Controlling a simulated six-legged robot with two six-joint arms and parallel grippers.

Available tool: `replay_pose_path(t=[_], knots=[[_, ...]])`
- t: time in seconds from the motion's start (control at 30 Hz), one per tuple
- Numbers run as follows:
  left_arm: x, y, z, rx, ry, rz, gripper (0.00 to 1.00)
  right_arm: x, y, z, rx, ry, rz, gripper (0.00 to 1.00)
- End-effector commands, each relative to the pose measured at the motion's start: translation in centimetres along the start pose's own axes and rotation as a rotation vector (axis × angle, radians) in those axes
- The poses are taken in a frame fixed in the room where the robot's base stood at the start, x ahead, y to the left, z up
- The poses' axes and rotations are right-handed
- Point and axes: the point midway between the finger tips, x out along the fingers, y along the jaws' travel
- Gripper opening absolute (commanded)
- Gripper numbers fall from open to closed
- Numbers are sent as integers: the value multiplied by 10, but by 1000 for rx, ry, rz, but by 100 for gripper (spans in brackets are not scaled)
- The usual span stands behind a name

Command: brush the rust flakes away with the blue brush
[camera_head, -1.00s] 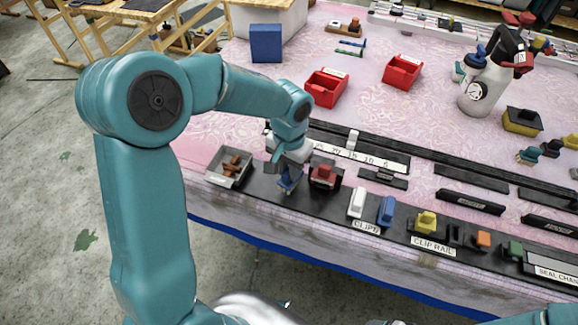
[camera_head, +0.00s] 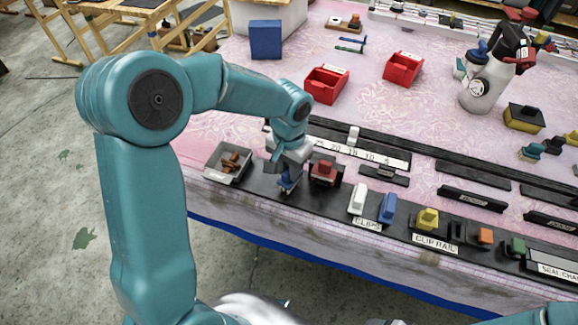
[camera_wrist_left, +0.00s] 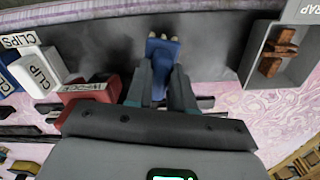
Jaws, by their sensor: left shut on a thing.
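My left gripper (camera_head: 288,172) points down over the black strip along the table's near edge, between the grey scrap tray and a red block. In the wrist view, its fingers (camera_wrist_left: 162,82) are shut on a blue thing with pale tips (camera_wrist_left: 163,47), which looks like the blue brush. Its blue end also shows below the gripper in the head view (camera_head: 287,184); whether it touches the strip is unclear. Brown, rust-coloured pieces (camera_head: 231,162) lie in the tray; they also show in the wrist view (camera_wrist_left: 277,51). I cannot make out separate rust flakes on the strip. My right gripper is out of view.
The grey tray (camera_head: 219,176) stands left of the gripper. The red block (camera_head: 325,171) stands close on its right, then a white block (camera_head: 357,199) and a blue block (camera_head: 388,208). Dark rails lie behind. Red bins (camera_head: 326,88) stand farther back on the pink cloth.

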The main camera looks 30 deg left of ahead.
Motion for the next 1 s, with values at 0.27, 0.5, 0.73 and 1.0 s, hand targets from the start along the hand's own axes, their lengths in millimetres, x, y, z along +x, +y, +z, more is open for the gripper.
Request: replay_pose_path(t=[0.27, 0.5, 0.73, 1.0], knots=[[7, 0, 0, 0, 0, 0, 0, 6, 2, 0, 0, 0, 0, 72], [12, 0, 0, 0, 0, 0, 0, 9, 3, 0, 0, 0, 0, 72], [16, 0, 0, 0, 0, 0, 0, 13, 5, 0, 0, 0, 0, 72], [14, -16, 4, -4, 0, 0, 0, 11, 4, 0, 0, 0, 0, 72]])
